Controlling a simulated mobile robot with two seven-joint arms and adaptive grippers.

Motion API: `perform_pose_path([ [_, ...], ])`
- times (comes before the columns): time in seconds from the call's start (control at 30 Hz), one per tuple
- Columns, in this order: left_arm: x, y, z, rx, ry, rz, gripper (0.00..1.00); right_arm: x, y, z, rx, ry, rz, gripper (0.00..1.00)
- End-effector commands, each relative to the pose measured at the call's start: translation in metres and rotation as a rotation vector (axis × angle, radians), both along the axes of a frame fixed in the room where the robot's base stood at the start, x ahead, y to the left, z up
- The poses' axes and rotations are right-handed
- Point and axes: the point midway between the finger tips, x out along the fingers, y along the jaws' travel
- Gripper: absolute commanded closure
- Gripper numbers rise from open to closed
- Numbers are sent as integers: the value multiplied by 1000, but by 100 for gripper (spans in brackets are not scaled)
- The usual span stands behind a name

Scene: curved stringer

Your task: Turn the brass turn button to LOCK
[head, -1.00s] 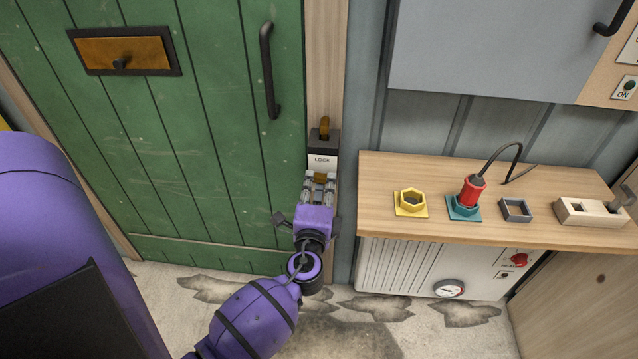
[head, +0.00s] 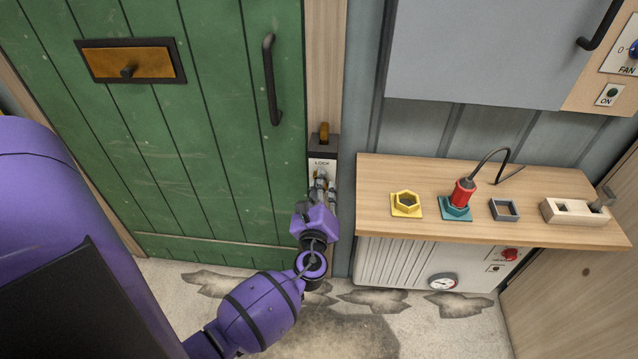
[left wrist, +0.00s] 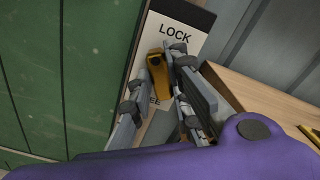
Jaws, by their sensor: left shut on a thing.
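The brass turn button (left wrist: 158,70) sits on a white plate below the word LOCK (left wrist: 173,33) in the left wrist view. It lies at a slant to the plate. A second word, ending in "EE", is partly hidden lower on the plate. In the head view the LOCK plate (head: 322,162) is on the post right of the green door. My left gripper (head: 322,187) reaches up to it from below. Its fingers (left wrist: 164,76) are shut on the button, one on each side, hiding part of it. My right gripper is not in view.
A dark block with a brass piece (head: 324,132) is above the plate. The green door (head: 215,130) has a black handle (head: 271,80). A wooden shelf (head: 390,175) to the right holds a yellow socket (head: 406,204), a red plug (head: 462,193) and other fittings.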

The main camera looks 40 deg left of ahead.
Motion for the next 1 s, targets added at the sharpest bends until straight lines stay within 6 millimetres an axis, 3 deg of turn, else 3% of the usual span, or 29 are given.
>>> perform_pose_path([
  [0.5,1,-1,2,365,225,1,100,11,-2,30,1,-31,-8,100],
  [1.0,0,-1,0,497,306,0,100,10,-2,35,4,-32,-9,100],
])
